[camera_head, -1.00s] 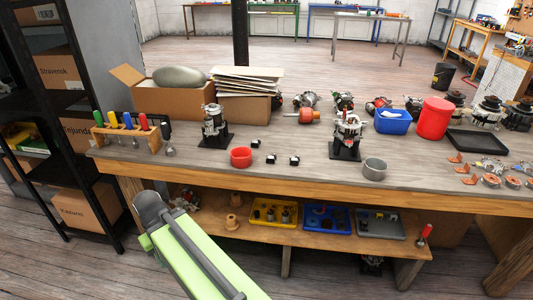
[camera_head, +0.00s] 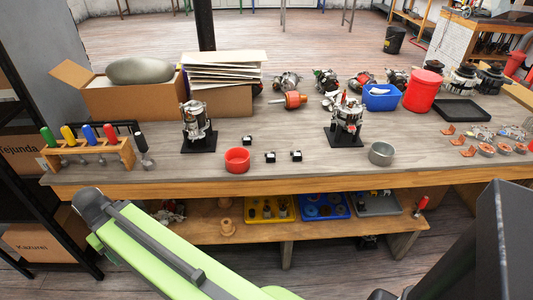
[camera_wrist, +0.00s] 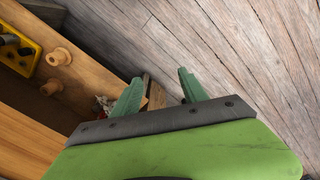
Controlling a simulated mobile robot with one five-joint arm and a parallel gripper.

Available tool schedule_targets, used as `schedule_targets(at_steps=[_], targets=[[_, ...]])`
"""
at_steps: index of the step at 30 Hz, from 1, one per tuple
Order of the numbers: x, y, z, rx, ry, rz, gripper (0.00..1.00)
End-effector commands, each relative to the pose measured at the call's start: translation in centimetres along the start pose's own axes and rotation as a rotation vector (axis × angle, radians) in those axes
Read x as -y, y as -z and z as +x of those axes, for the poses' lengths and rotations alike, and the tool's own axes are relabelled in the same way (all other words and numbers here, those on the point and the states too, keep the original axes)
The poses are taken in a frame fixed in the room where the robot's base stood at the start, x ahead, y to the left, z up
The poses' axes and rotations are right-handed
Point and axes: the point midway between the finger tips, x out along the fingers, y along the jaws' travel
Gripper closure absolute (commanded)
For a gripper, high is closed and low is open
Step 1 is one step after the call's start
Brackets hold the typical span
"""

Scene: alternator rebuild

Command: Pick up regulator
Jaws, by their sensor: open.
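Three small black-and-white parts (camera_head: 270,157) lie on the workbench (camera_head: 330,170), between a red bowl and a black-based stand; they look like regulators, but are too small to be sure. In the head view, one lies a little behind the other two. They are not in the wrist view. My gripper (camera_wrist: 160,80) shows in the wrist view with its two green fingers apart and nothing between them. It points down past the bench's lower shelf towards the wooden floor, away from the small parts. My green arm link crosses the lower left of the head view.
The red bowl (camera_head: 237,160) and a grey bowl (camera_head: 382,153) stand near the front edge. Black-based alternator stands (camera_head: 198,130) and a screwdriver rack (camera_head: 90,155) are on the bench. Trays and wooden spools (camera_wrist: 58,57) are on the lower shelf. Bare benchtop surrounds the small parts.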

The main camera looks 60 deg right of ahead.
Motion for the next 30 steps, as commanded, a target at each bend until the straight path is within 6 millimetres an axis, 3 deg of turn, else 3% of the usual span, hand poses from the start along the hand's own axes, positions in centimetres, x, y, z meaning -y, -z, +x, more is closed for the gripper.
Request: schedule_targets(at_steps=[3, 9, 12, 19, 23, 30], targets=[[0.0, 0.3, -5.2, -0.007, 0.0, 0.0, 0.34], [-0.3, 1.1, -16.0, -0.028, 0.0, 0.01, 0.34], [-0.7, 1.5, -20.0, -0.039, 0.0, 0.03, 0.34], [-3.4, 2.3, -27.1, -0.053, 0.0, 0.171, 0.34], [-8.8, 2.4, -30.7, -0.055, 0.001, 0.401, 0.34], [-22.7, -0.5, -30.7, -0.044, 0.003, 1.021, 0.34]])
